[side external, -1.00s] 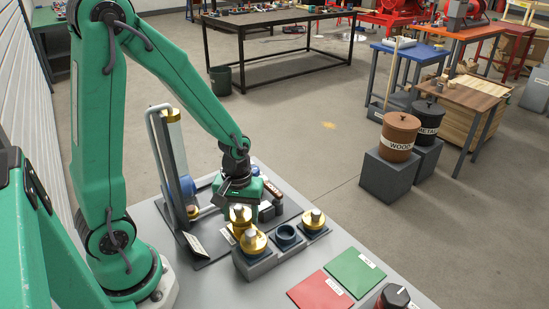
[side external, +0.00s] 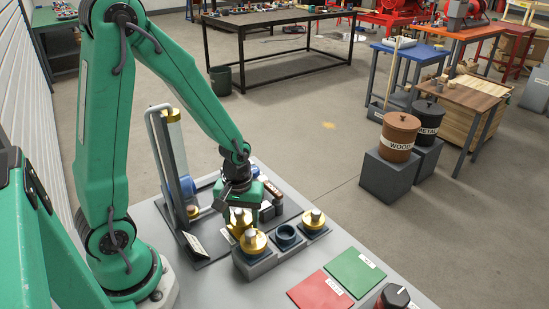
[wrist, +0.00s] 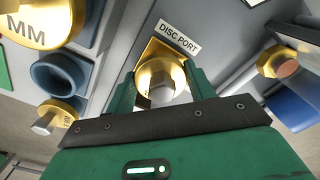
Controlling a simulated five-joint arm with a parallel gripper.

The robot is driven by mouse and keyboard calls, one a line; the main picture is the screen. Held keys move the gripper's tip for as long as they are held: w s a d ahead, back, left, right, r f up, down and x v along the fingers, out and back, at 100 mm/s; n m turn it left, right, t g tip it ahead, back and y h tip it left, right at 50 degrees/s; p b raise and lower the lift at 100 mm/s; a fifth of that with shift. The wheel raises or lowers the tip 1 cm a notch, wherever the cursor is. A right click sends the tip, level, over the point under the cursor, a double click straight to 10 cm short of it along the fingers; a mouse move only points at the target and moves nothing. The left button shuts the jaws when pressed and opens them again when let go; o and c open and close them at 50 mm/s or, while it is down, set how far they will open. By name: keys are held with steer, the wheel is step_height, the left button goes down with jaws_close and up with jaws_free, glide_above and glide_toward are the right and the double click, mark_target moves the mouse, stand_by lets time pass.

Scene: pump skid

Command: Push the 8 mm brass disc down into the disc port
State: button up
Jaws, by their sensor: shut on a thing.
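The brass disc (wrist: 157,72) with its grey knob (wrist: 161,95) is between the green jaws of my gripper (wrist: 160,97) in the wrist view. The jaws are shut on it. In the side view the disc (side external: 240,217) is at the lower end of my gripper (side external: 238,212), over the brass disc port. The port's square brass edge shows behind the disc in the wrist view, beside the DISC PORT label (wrist: 180,36). The disc hides the port's opening; I cannot tell how deep it sits.
The grey rack (side external: 255,267) in front holds two other brass discs (side external: 253,241) (side external: 314,219) with an empty socket (side external: 286,234) between them. A brass fitting (wrist: 270,58) and a blue part (wrist: 292,108) lie right of the port. Red and green mats (side external: 321,290) (side external: 355,272) lie clear.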

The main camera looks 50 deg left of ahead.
steer(key=o, duration=1.2)
steer(key=shift+c, duration=0.2)
steer(key=shift+r, duration=0.15)
steer(key=shift+r, duration=3.75)
steer(key=shift+r, duration=0.1)
steer(key=shift+d+r+m, duration=0.15)
steer(key=shift+r+m, duration=0.15)
steer(key=shift+r, duration=0.3)
steer(key=s+d+r+m+t, duration=0.1)
steer(key=s+r+m+t, duration=0.1)
steer(key=r, duration=0.4)
steer(key=s+d+r+m+t, duration=0.1)
steer(key=s+r+m+t, duration=0.2)
steer(key=r+m, duration=0.3)
steer(key=shift+s+d+r+t, duration=0.3)
steer(key=shift+s+r, duration=0.2)
steer(key=shift+r, duration=0.2)
